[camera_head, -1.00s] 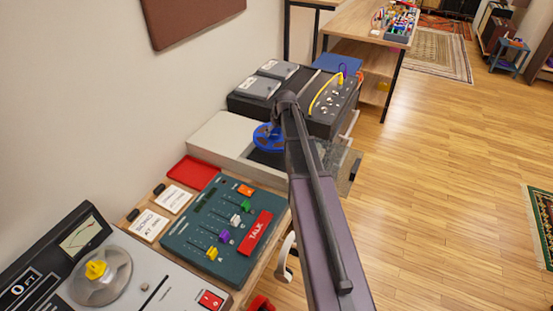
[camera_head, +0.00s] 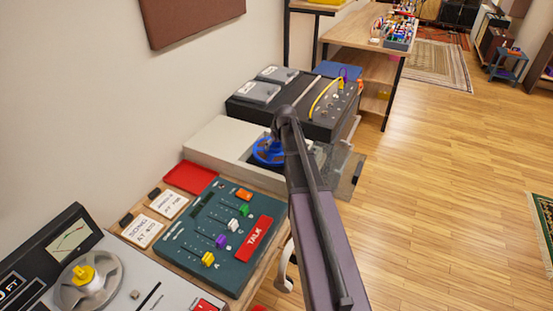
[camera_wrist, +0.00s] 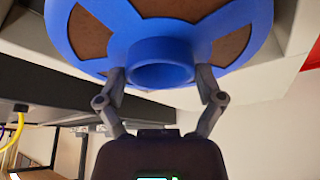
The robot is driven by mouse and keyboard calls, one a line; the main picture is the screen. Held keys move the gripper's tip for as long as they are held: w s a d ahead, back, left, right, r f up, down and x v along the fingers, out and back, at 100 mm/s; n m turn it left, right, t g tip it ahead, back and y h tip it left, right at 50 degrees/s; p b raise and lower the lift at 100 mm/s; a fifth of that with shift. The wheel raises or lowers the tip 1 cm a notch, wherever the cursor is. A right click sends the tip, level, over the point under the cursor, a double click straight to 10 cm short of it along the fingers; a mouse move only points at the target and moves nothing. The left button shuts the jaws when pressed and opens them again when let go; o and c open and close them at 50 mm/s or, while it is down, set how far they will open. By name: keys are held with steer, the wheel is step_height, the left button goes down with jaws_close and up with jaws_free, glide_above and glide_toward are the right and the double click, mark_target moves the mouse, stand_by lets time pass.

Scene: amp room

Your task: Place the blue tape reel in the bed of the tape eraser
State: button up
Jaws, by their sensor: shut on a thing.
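The blue tape reel (camera_head: 268,151) has spokes with brown gaps and a raised hub, and shows just left of my arm in the head view. It fills the top of the wrist view (camera_wrist: 163,50). My gripper (camera_wrist: 160,76) is shut on the reel's hub, one finger on each side. In the head view my arm hides the gripper. A pale, low box (camera_head: 215,140), which looks like the tape eraser, stands against the wall; the reel is over its right part. I cannot tell whether the reel touches the bed, as the reel and arm cover it.
A black unit (camera_head: 300,112) with grey lids and a yellow cable stands just behind. A clear panel (camera_head: 347,172) sticks out right of my arm. In front are a red tray (camera_head: 190,177) and a green fader console (camera_head: 215,232). Wooden floor (camera_head: 440,190) is free at right.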

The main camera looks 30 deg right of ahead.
mark_target(275, 154)
steer(key=shift+f, duration=0.4)
steer(key=shift+f+b, duration=1.9)
steer(key=shift+b, duration=0.15)
steer(key=shift+f, duration=0.1)
steer(key=o, duration=1)
steer(key=shift+o, duration=0.2)
steer(key=p+v, duration=1.1)
steer(key=v, duration=0.1)
steer(key=shift+r, duration=0.25)
